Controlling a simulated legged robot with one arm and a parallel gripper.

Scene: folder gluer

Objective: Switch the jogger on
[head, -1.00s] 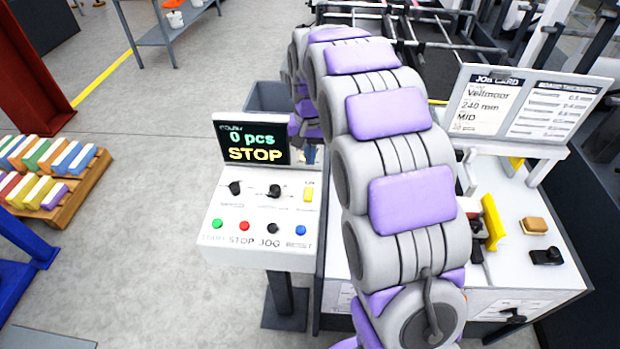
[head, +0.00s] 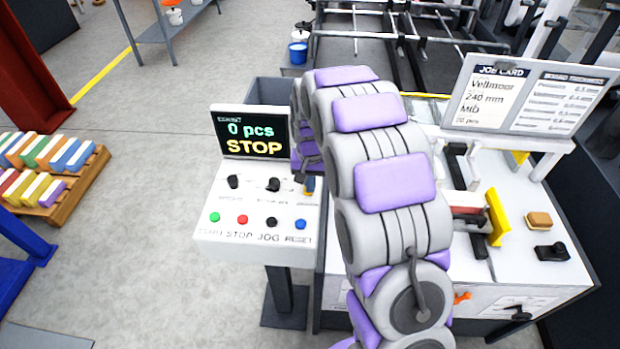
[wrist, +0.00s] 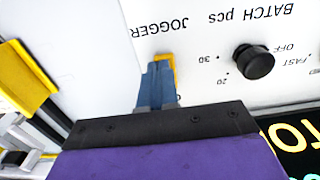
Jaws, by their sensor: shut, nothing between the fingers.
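The white control panel (head: 245,205) carries a yellow jogger switch, mostly hidden by my arm in the head view. In the wrist view the yellow switch (wrist: 168,68) shows behind my fingertips, beside the upside-down JOGGER label (wrist: 164,27). My gripper (wrist: 157,80) is shut and empty, its blue fingers overlapping the switch; I cannot tell whether they touch it. In the head view its blue fingertips (head: 309,184) show at the panel's right side. The switch's position cannot be made out. The screen (head: 252,134) reads 0 pcs and STOP.
The panel has a batch knob (wrist: 254,62), also seen in the head view (head: 273,184), another knob (head: 233,181), and green (head: 215,217), red (head: 242,219), black (head: 271,222) and blue (head: 300,224) buttons. The job card (head: 520,98) stands right of my arm.

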